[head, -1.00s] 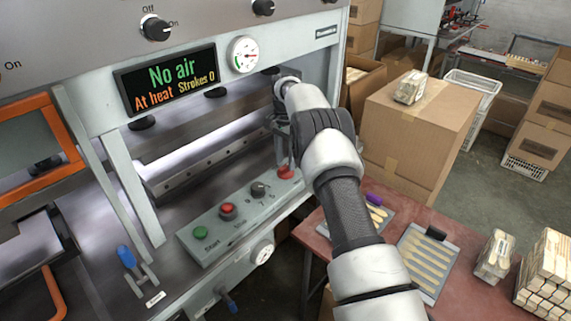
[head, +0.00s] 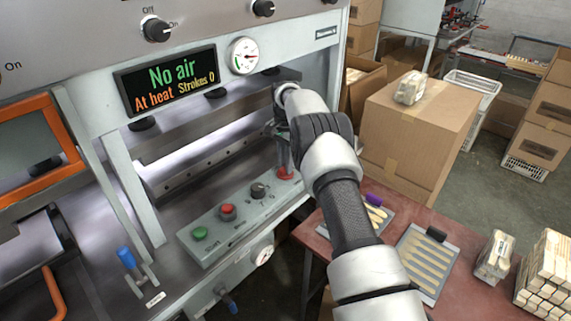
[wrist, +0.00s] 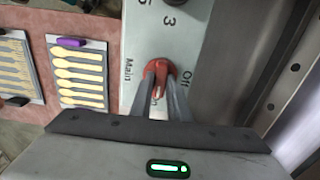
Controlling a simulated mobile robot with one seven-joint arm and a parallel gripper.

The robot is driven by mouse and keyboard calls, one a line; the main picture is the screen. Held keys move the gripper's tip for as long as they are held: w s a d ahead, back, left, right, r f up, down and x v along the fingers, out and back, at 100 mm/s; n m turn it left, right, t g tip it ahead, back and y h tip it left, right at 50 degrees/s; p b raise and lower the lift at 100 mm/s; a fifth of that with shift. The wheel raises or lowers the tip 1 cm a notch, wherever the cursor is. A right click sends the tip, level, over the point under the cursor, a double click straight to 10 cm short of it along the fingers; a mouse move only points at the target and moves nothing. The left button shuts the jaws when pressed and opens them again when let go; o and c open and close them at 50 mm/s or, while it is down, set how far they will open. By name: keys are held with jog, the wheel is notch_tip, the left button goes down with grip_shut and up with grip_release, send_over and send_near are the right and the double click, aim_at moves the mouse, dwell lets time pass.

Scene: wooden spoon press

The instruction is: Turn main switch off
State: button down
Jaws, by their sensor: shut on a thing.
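The red main switch (wrist: 158,72) sits on the grey control panel between the printed words "Main" and "Off" in the wrist view. My gripper (wrist: 160,92) is shut on this red knob, with one finger on each side of it. In the head view the red switch (head: 285,173) is at the right end of the control panel (head: 210,245), and my gripper (head: 284,160) reaches down onto it from above. The fingers hide part of the knob, and I cannot tell its exact angle.
The panel also holds a green button (head: 200,233), a red button (head: 228,211) and a black selector (head: 258,190). The display (head: 166,82) reads "No air, At heat, Strokes 0". A red table (head: 400,215) with spoon trays stands to the right.

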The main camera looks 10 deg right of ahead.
jog(key=n, duration=0.4)
jog(key=shift+n, duration=0.4)
jog(key=n, duration=0.4)
jog(key=shift+n+b, duration=0.3)
jog(key=n, duration=0.4)
jog(key=shift+n, duration=2.1)
jog(key=c, duration=1.7)
grip_release()
